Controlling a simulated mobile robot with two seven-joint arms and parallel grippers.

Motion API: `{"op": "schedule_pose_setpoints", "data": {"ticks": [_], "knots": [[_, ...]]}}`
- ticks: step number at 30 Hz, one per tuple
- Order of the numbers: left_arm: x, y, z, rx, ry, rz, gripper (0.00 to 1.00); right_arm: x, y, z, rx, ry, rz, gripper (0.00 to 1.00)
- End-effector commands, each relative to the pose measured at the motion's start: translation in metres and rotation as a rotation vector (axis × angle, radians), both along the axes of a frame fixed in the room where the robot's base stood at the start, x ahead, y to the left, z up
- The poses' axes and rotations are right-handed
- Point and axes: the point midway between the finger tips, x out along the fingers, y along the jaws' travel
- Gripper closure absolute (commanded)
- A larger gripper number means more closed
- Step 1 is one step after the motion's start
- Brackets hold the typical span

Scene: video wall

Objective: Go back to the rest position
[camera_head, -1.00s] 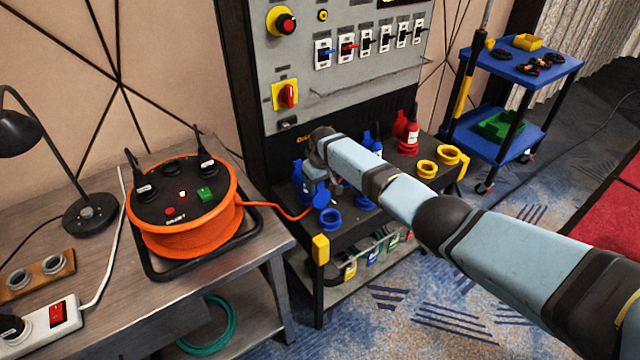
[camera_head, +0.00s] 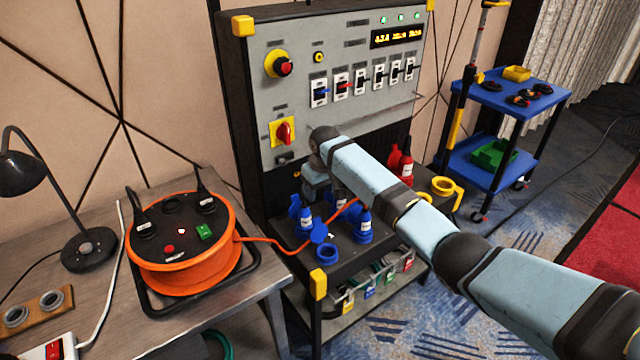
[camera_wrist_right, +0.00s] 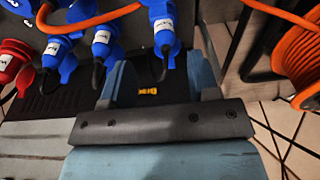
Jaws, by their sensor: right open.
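My right arm reaches in from the right across the head view. Its gripper (camera_head: 318,192) points down behind the blue plugs, partly hidden by the arm. In the right wrist view the two fingers of this gripper (camera_wrist_right: 160,80) are spread apart. A blue plug (camera_wrist_right: 163,28) shows beyond the gap between them, and nothing is clearly held. More blue plugs (camera_wrist_right: 103,40) and a red plug (camera_wrist_right: 12,62) are to the left there. My left gripper is not in view.
The control panel (camera_head: 350,125) stands behind the plug shelf (camera_head: 290,262). An orange cable (camera_head: 268,243) runs from the cable reel (camera_head: 180,272) to the blue plugs. A lamp (camera_head: 88,250) stands on the left table. A blue cart (camera_head: 520,95) is at right; carpet is open in front.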

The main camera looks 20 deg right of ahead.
Motion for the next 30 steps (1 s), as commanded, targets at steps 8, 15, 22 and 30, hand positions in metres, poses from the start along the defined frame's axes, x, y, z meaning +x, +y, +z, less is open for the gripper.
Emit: {"op": "schedule_pose_setpoints", "data": {"ticks": [8, 15, 22, 30], "knots": [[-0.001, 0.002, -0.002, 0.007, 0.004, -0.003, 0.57, -0.002, -0.001, 0.014, -0.001, 0.0, 0.001, 0.45], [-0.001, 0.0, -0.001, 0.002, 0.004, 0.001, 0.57, -0.002, -0.001, 0.014, -0.001, 0.0, 0.001, 0.45], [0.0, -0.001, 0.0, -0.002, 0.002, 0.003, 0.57, -0.011, 0.004, -0.004, 0.011, -0.012, 0.008, 0.45], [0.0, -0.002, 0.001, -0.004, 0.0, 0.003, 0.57, -0.089, 0.036, -0.11, 0.116, -0.145, 0.037, 0.45]]}}
